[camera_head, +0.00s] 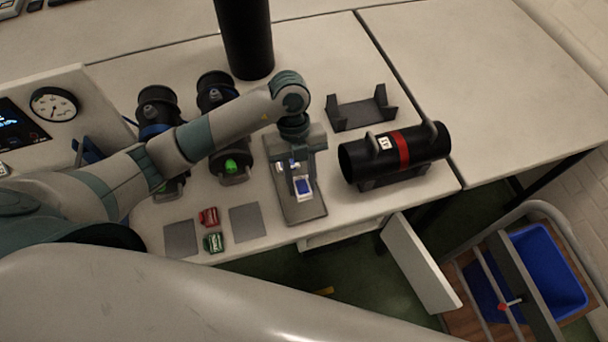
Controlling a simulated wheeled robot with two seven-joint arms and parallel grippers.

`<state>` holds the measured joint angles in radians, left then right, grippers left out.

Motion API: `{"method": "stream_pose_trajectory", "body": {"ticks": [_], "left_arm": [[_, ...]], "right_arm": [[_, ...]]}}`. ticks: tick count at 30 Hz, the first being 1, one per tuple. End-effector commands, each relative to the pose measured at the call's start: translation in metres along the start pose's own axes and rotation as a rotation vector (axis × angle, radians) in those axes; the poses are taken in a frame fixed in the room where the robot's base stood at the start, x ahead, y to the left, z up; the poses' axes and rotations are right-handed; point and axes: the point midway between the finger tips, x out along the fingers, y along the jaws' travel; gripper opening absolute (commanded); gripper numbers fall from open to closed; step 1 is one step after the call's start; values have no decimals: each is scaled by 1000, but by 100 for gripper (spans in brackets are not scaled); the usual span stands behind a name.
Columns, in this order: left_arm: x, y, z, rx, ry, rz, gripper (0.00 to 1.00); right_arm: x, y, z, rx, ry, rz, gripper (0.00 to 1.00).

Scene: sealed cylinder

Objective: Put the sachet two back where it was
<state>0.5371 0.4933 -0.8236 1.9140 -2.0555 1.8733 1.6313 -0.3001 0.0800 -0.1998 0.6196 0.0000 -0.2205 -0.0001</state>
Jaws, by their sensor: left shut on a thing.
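My left gripper (302,182) points down over a grey tray-like plate (305,213) near the table's front edge. It is shut on a small blue and white packet (304,188), which looks like a sachet; no number on it can be read. The wrist and fingers hide part of the packet and plate. I cannot tell whether the packet touches the plate. My right gripper is out of view.
Two flat grey squares (180,239) (245,223) lie left of the plate, with a red item (208,216) and a green item (213,242) between them. A black cylinder with a red band (424,149) lies on a cradle at right. An empty cradle (361,113) stands behind.

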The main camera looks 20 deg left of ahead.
Motion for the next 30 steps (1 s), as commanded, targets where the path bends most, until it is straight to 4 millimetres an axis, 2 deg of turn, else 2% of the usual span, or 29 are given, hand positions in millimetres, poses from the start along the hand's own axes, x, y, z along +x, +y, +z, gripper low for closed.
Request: {"method": "stream_pose_trajectory", "body": {"ticks": [11, 30], "left_arm": [[6, 0, 2, 1, 0, 0, 7], [56, 0, 18, 0, 0, 1, 7]], "right_arm": [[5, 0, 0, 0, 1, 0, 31], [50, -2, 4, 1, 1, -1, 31]]}}
